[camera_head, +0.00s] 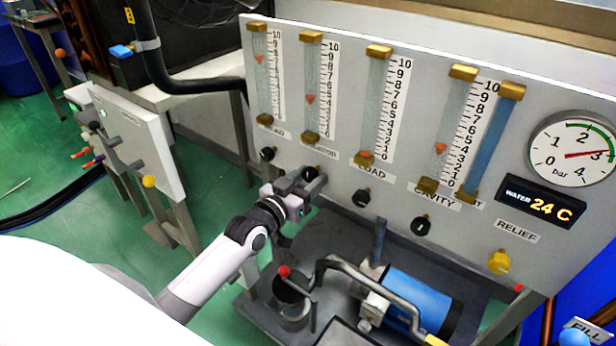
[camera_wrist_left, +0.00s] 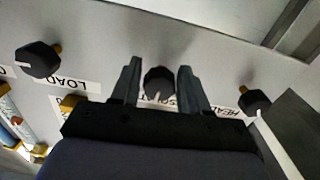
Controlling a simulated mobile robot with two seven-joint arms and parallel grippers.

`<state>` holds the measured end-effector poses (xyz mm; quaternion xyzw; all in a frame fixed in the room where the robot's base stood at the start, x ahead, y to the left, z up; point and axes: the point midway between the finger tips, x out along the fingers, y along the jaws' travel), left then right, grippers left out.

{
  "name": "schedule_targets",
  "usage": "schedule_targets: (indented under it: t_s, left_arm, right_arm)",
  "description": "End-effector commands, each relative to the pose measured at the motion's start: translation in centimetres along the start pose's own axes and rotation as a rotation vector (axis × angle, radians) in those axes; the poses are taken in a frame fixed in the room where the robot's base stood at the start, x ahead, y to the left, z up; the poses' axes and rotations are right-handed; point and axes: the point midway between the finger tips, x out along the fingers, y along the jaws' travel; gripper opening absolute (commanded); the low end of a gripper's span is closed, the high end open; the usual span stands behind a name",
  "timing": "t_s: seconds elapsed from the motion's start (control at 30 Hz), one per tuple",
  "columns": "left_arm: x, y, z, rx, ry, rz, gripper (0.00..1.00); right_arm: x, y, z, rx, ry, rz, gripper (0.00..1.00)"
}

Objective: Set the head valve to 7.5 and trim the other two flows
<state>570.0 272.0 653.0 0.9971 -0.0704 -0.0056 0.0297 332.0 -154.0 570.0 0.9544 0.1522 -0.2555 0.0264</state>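The leftmost flow tube (camera_head: 260,75) has its red float near 7; its label ends in "AD" in the head view. The second tube (camera_head: 308,90) has its float a little above 4. The LOAD tube (camera_head: 373,110) has its float near the bottom, and the CAVITY tube (camera_head: 448,135) between 3 and 4. My left gripper (camera_wrist_left: 158,82) is open, its fingers either side of the black middle knob (camera_wrist_left: 159,80), with narrow gaps showing. The HEAD knob (camera_wrist_left: 254,100) is right of it and the LOAD knob (camera_wrist_left: 39,59) left. My right gripper is out of view.
Below the panel are a blue cylinder (camera_head: 420,297), a bent grey handle (camera_head: 375,275) and a red-tipped lever (camera_head: 285,271). A yellow RELIEF knob (camera_head: 499,262), a pressure gauge (camera_head: 573,150) and a 24 C display (camera_head: 540,203) are at right.

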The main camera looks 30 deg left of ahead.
Motion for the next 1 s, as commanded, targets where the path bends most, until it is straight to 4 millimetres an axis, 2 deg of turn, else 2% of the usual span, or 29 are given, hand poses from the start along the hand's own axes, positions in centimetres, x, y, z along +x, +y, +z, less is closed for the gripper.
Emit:
schedule_targets:
  t_s: [0.43, 0.63, 0.8, 1.0]
  left_arm:
    - [-0.6, -0.1, -0.1, 0.0, 0.003, -0.001, 0.61]
    - [-3.1, 0.0, -0.1, -0.001, -0.001, -0.001, 0.61]
    - [-5.3, 0.0, -0.1, 0.0, 0.0, -0.001, 0.61]
    - [-6.9, 0.0, 0.0, 0.0, 0.001, 0.0, 0.61]
  right_arm:
    - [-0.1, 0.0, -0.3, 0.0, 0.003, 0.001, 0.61]
    - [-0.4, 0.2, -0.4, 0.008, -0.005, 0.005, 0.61]
    - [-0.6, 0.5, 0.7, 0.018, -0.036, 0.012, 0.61]
    - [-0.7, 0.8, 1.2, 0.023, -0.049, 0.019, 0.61]
